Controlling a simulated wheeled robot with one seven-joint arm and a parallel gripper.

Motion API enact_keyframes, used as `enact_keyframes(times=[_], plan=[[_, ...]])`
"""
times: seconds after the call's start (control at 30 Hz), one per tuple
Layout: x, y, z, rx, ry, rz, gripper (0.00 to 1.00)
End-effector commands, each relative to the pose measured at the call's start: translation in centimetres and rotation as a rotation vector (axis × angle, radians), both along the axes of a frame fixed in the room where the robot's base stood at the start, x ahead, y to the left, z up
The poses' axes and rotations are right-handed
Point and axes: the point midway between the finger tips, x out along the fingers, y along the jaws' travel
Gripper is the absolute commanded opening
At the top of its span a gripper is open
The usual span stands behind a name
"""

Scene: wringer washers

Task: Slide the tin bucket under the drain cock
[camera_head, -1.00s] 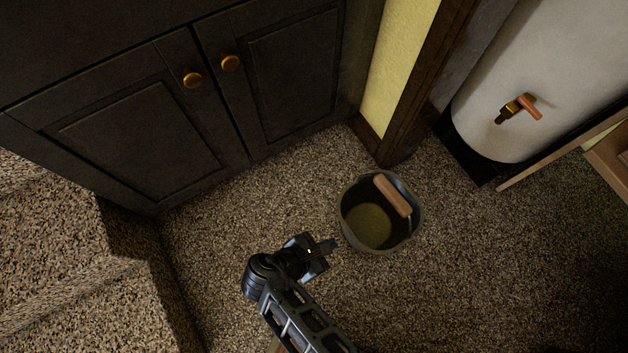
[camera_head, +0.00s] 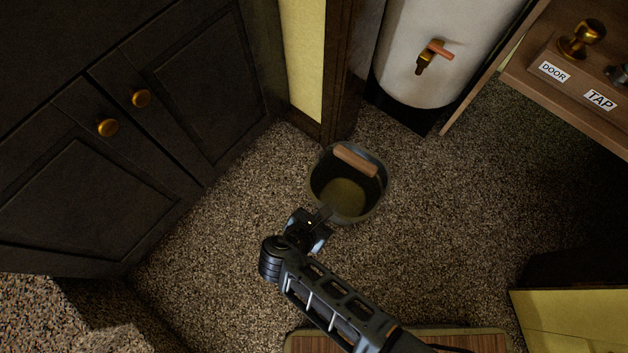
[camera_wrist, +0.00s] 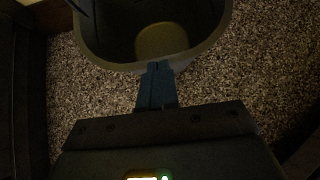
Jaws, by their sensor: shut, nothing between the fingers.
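The tin bucket (camera_head: 322,190) stands upright on the speckled floor, with its wooden handle grip (camera_head: 355,160) lying by the far rim. Its inside is empty-looking and dim. The brass drain cock (camera_head: 424,62) with an orange lever sits on the front of a white tank, behind and to the right of the bucket. My gripper (camera_head: 324,213) is shut and empty at the bucket's near side. In the wrist view, the shut fingertips (camera_wrist: 158,68) meet the near rim of the bucket (camera_wrist: 110,65); whether they touch it I cannot tell.
The white tank (camera_head: 410,30) stands on a black base (camera_head: 400,107). A dark wooden post (camera_head: 345,80) and dark cabinets (camera_head: 190,100) bound the left and back. A wooden shelf (camera_head: 540,85) carries DOOR and TAP labels. Carpet right of the bucket (camera_head: 450,200) is clear.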

Motion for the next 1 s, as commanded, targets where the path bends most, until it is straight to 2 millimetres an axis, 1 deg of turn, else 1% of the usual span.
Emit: enact_keyframes(times=[0.03, 0.1, 0.5, 0.7, 0.83, 0.9, 1.0], plan=[[1.4, -1.2, 0.6, -0.002, 0.002, -0.010, 0.00], [3.1, -2.5, 0.5, -0.002, 0.000, -0.011, 0.00], [12.9, -9.6, 0.0, 0.001, 0.000, -0.009, 0.00], [17.2, -12.9, -0.2, 0.000, 0.001, -0.008, 0.00], [18.9, -14.1, -0.2, 0.000, 0.001, -0.005, 0.00], [19.3, -14.4, -0.1, 0.000, 0.002, -0.003, 0.00], [19.4, -14.5, -0.1, -0.001, 0.003, -0.002, 0.00]])
